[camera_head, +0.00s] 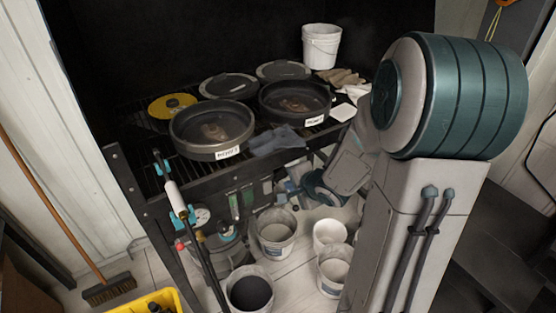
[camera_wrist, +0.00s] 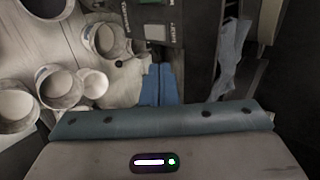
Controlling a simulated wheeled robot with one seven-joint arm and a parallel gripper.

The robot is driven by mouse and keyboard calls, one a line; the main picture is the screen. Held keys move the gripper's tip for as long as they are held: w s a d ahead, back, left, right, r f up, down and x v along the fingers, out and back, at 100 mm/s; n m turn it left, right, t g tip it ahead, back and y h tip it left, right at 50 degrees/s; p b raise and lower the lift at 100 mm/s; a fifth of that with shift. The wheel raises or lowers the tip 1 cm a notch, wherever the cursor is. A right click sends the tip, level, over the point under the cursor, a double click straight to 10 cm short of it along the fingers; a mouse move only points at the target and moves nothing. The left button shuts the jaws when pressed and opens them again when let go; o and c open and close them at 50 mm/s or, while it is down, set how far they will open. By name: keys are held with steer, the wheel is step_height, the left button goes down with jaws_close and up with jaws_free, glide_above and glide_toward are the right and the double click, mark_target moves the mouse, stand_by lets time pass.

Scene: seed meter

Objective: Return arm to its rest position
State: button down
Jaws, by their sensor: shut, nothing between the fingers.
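My arm rises large at the right of the head view, with a teal, ribbed joint and grey links. It bends down beside the right part of the black rack (camera_head: 130,190). In the wrist view my gripper (camera_wrist: 158,72) shows as two blue fingers close together below the camera's middle, shut with nothing between them. The gripper points down toward the floor area with the buckets.
Two labelled dark pans (camera_head: 212,130) (camera_head: 295,100), lids and a blue-grey cloth (camera_head: 277,140) lie on the rack. A white bucket (camera_head: 321,47) stands behind. Several buckets (camera_head: 275,232) (camera_wrist: 60,88) crowd the floor. A broom (camera_head: 108,288) and yellow crate (camera_head: 150,302) are at left.

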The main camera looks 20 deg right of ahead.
steer(key=s+d+r+n+g+h, duration=0.3)
steer(key=s+r+n+h, duration=0.2)
steer(key=s+r+n, duration=0.2)
steer(key=s+a+r+n+g+y, duration=0.1)
steer(key=s+a+r+n, duration=0.1)
steer(key=s, duration=0.4)
steer(key=s+a+r+n+g+y, duration=0.1)
steer(key=s+a+r+n+g, duration=0.1)
steer(key=s+a+n, duration=0.3)
steer(key=shift+s+r+n, duration=0.2)
steer(key=shift+s+n, duration=0.3)
steer(key=shift+s, duration=0.5)
steer(key=shift+a, duration=0.15)
